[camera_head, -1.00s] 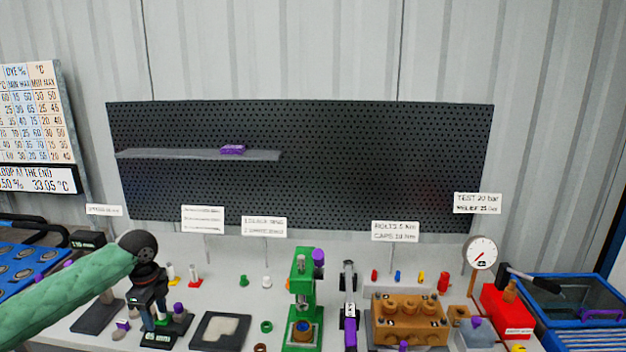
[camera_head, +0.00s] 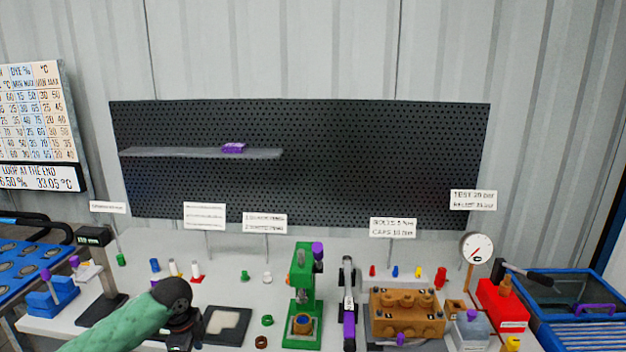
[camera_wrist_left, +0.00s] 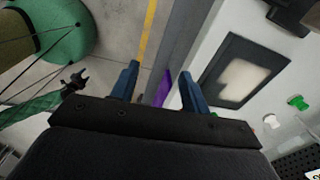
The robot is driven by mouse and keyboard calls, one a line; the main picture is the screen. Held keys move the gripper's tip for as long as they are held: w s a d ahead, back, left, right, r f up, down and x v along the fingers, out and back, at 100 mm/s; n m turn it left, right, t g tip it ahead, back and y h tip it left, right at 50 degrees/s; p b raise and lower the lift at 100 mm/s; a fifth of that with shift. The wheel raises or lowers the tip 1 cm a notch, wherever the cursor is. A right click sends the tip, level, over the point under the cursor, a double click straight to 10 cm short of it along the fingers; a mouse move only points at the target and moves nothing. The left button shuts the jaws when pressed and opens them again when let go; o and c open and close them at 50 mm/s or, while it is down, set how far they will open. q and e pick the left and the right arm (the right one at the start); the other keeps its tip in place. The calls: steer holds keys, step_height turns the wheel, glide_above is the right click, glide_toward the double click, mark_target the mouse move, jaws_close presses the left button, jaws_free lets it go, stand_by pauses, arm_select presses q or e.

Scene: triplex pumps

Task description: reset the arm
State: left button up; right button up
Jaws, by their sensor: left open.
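My left arm comes in from the lower left in the head view, its green sleeve and black wrist low over the front left of the bench. Its fingers are hidden in that view. In the left wrist view my left gripper (camera_wrist_left: 160,88) is open, its two blue fingers apart. A purple strip (camera_wrist_left: 163,88) shows between the fingers, farther off; I cannot tell what it belongs to. Nothing is seen held. The gripper is over the bench's front edge, beside the black-framed tray (camera_head: 246,325), which also shows in the wrist view (camera_wrist_left: 208,78). My right gripper is not in view.
On the white bench stand a green press (camera_head: 303,300), a brown pump block (camera_head: 407,318), a gauge (camera_head: 476,247) and a red box (camera_head: 503,303). A blue bin (camera_head: 575,300) is at the right. A black pegboard (camera_head: 380,150) with a shelf (camera_head: 190,153) rises behind.

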arm_select(q)
steer(key=s+d+f+n+t+h, duration=0.1)
steer(key=s+d+f+n, duration=0.2)
steer(key=s+d+f, duration=0.3)
steer(key=s+d+f+n+t+h, duration=0.1)
steer(key=s+d+f+n, duration=0.15)
steer(key=s+d, duration=0.5)
steer(key=s+a+f+n+y, duration=0.1)
steer(key=s+a+f+n, duration=0.3)
steer(key=s, duration=0.6)
steer(key=s+a+r+n+y, duration=0.1)
steer(key=s+n, duration=0.6)
steer(key=s, duration=0.3)
steer(key=s+f+x, duration=0.1)
steer(key=s+x, duration=0.1)
steer(key=x, duration=1.2)
steer(key=s+x, duration=0.3)
steer(key=x, duration=1)
steer(key=s+f, duration=0.3)
steer(key=f, duration=0.7)
steer(key=s+f+g, duration=0.1)
steer(key=s+f, duration=0.3)
steer(key=f, duration=0.7)
steer(key=shift+s+d+f+m, duration=0.15)
steer(key=shift+s+d+m, duration=0.1)
steer(key=shift+m, duration=0.1)
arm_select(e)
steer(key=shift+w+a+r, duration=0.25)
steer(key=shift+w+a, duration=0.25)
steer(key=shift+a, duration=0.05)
